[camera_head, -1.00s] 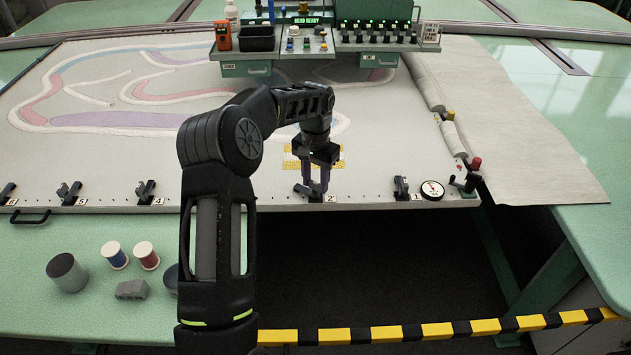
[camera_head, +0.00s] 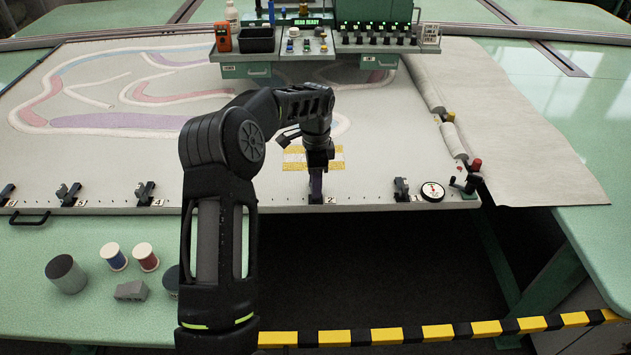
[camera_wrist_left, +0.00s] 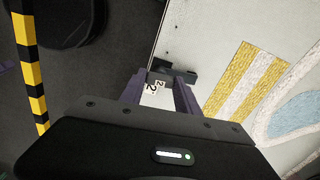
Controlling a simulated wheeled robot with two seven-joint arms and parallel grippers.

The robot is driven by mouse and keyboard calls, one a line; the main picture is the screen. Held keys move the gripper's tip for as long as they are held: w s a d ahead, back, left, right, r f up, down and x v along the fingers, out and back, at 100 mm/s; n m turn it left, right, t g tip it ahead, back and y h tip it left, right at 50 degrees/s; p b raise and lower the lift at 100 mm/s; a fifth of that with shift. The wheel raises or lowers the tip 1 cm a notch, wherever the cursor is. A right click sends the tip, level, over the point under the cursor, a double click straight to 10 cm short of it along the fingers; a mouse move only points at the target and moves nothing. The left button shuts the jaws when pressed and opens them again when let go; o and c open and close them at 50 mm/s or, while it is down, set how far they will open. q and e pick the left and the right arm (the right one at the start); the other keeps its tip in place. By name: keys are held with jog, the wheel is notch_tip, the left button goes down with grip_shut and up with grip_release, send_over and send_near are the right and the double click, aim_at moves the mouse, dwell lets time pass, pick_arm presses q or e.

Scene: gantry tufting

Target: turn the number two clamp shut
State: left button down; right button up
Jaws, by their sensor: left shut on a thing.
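My left gripper (camera_head: 316,187) is at the number two clamp on the front edge of the white frame, pointing down. In the left wrist view its two purple fingers (camera_wrist_left: 159,82) stand on either side of the dark number two clamp (camera_wrist_left: 180,73) and are shut on it. The "2" label (camera_head: 331,200) shows just right of the gripper in the head view. The fingers and wrist hide most of this clamp there. My right gripper is not in view.
The number one clamp (camera_head: 401,188), a round dial (camera_head: 432,191) and a red-knobbed crank (camera_head: 472,175) stand to the right. Another clamp (camera_head: 145,193) is to the left. Spools (camera_head: 146,256) and a grey cylinder (camera_head: 66,273) stand on the green table at front left.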

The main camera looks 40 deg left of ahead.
pick_arm(q)
jog(key=shift+m, duration=0.6)
jog(key=c, duration=0.9)
grip_release()
jog(key=shift+r+b, duration=0.6)
jog(key=shift+r, duration=3.3)
